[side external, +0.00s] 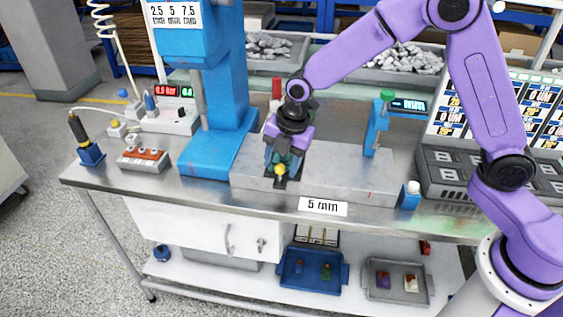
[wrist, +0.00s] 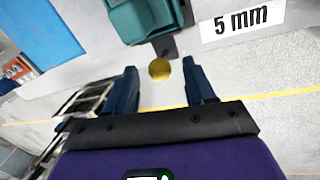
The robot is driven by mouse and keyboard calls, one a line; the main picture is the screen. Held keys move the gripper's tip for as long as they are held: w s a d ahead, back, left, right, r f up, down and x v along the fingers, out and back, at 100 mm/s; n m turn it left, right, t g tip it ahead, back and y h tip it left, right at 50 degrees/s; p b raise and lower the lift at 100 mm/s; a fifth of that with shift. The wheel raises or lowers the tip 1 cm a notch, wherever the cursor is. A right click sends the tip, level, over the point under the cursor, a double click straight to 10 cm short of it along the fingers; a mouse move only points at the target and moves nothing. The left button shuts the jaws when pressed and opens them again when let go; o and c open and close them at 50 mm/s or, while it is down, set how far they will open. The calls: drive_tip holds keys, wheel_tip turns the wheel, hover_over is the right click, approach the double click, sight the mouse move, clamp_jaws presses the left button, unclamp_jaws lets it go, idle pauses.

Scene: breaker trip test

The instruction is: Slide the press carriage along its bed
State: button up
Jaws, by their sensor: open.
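The press carriage is a dark teal block (wrist: 143,16) at the top of the wrist view, with a yellow ball knob (wrist: 159,70) on a dark bracket at its near side. In the side view the yellow knob (side external: 280,169) shows just below my gripper (side external: 284,152), which hides most of the carriage. The grey bed (side external: 345,180) runs left to right on the bench under it. In the wrist view my gripper's two dark blue fingers are apart, one on each side of the knob, with visible gaps. Contact with the knob cannot be seen.
The blue press column (side external: 222,100) stands left of the carriage. A blue stand (side external: 377,128) rises at the bed's right part. A "5 mm" label (side external: 323,206) is at the bed's front. A small blue bottle (side external: 410,195) is at the right. The bed between carriage and stand looks clear.

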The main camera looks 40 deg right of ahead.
drive_tip(key=shift+f, duration=0.25)
clamp_jaws()
drive_tip(key=s+d, duration=1.5)
drive_tip(key=d, duration=0.1)
drive_tip(key=shift+s, duration=0.4)
unclamp_jaws()
drive_tip(key=shift+s, duration=0.1)
drive_tip(key=shift+a, duration=0.1)
